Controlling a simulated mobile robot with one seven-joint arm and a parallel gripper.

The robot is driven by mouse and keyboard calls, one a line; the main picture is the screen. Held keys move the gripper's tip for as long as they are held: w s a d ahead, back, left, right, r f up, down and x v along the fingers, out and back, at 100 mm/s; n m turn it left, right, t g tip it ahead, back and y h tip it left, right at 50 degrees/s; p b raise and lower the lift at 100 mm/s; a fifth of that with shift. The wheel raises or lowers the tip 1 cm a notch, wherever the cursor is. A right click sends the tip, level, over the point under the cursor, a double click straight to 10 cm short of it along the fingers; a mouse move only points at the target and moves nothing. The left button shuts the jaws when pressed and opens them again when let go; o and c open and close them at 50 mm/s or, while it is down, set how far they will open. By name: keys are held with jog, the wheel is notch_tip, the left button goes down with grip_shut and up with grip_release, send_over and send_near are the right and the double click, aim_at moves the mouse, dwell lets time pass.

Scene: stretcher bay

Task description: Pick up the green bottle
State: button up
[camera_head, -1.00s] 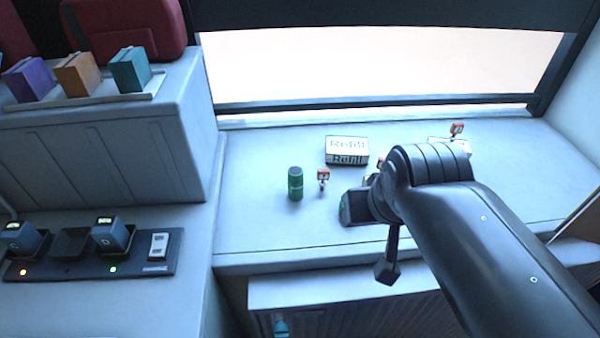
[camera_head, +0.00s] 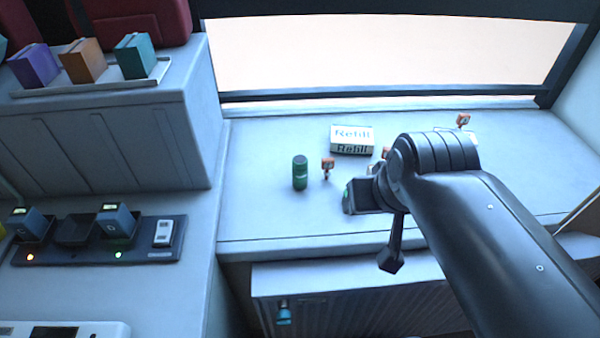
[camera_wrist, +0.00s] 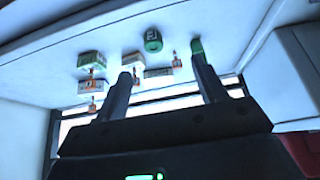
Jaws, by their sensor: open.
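The green bottle (camera_head: 300,173) stands upright on the pale counter in the head view, left of my gripper and apart from it. A dark green shape (camera_wrist: 196,47) behind the tip of the right finger in the wrist view looks like this bottle, partly hidden. My gripper (camera_wrist: 161,66) is open, with nothing seen between its fingers. In the head view my arm comes from the lower right and hides the fingers.
A small orange-topped item (camera_head: 327,167) stands just right of the bottle. A white Refill box (camera_head: 352,140) lies behind. Another green item (camera_wrist: 153,41) shows in the wrist view. The counter (camera_head: 255,200) is clear left of the bottle; a raised cabinet (camera_head: 150,150) borders it.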

jog(key=shift+w, duration=0.1)
jog(key=g, duration=0.1)
send_over(302, 162)
jog(key=s, duration=0.3)
notch_tip(302, 162, down, 10)
jog(key=x, duration=0.5)
jog(key=shift+w, duration=0.2)
jog(key=shift+a+x, duration=0.2)
jog(key=shift+x, duration=2.6)
jog(key=shift+s, duration=0.15)
jog(key=c, duration=1.2)
